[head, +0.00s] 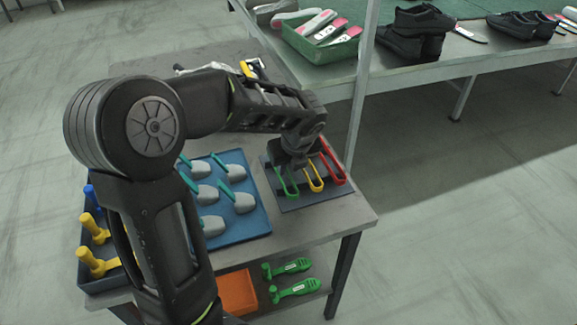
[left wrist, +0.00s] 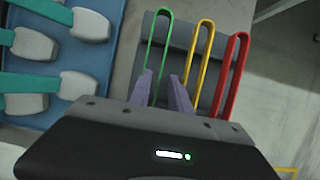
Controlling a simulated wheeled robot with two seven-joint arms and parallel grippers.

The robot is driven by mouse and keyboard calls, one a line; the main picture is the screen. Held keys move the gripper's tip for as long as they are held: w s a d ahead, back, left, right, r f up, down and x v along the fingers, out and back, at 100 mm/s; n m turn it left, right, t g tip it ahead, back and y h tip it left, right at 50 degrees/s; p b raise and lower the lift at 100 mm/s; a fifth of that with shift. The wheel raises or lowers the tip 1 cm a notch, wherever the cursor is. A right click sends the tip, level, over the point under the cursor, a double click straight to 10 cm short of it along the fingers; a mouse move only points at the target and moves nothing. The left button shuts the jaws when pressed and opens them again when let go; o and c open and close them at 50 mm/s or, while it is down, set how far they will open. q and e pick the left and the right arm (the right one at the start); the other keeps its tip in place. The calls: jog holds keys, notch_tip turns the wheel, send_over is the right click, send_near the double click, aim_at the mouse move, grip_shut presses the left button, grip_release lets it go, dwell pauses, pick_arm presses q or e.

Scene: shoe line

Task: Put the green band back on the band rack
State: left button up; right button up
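The green band (left wrist: 161,14) is a long narrow loop at the left end of a row on the dark grey band rack (head: 318,194), beside the yellow band (left wrist: 204,40) and the red band (left wrist: 237,75). In the head view the green band (head: 288,188) shows just below my left gripper (head: 289,166). In the left wrist view the two fingers of my left gripper (left wrist: 162,84) stand apart, with the band's legs between them. The band's lower end is hidden by the gripper body. I cannot tell whether the fingers touch the band. My right gripper is not in view.
Left of the rack is a blue tray (head: 258,222) with several grey pieces with teal straps. A dark bin (head: 103,280) with yellow-handled tools stands further left. Green tools (head: 293,287) and an orange box (head: 238,292) are below. A shoe bench (head: 470,55) stands behind.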

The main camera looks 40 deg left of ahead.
pick_arm(q)
jog(key=p+v, duration=0.1)
jog(key=v, duration=1)
jog(key=shift+r, duration=0.25)
jog(key=shift+s+d, duration=0.1)
